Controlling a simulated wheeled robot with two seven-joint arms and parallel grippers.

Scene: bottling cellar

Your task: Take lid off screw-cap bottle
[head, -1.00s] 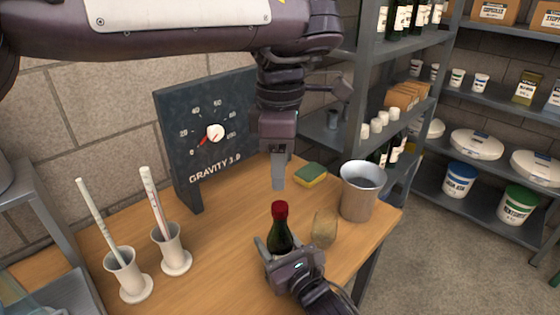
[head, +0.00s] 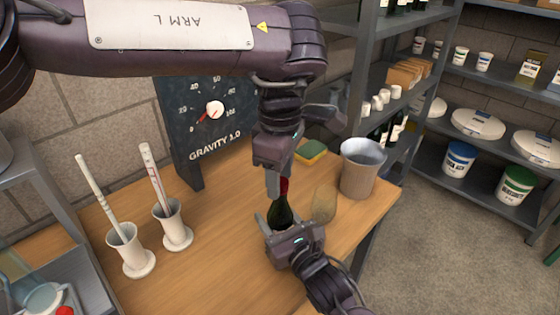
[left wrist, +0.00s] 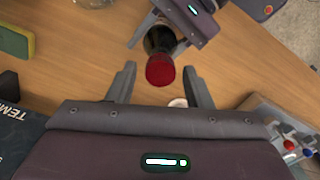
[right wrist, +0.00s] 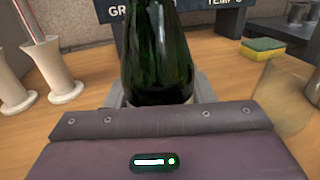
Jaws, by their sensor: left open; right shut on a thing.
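A dark green bottle (head: 280,212) with a red screw cap (head: 284,186) stands upright on the wooden table (head: 210,270). My right gripper (head: 278,222) is shut around the lower body of the bottle, which also fills the middle of the right wrist view (right wrist: 158,55). My left gripper (head: 276,186) is above the table at the cap's height, pointing down. In the left wrist view its fingers (left wrist: 160,80) are open, with the red cap (left wrist: 160,70) between or just beyond the tips and a gap on both sides. In the head view the left gripper partly hides the cap.
A clear glass (head: 324,205) stands close right of the bottle, with a metal bucket (head: 360,170) behind it. A sponge (head: 311,151) lies at the back. Two white cylinders with sticks (head: 135,255) stand left. A gravity gauge board (head: 205,120) is behind.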

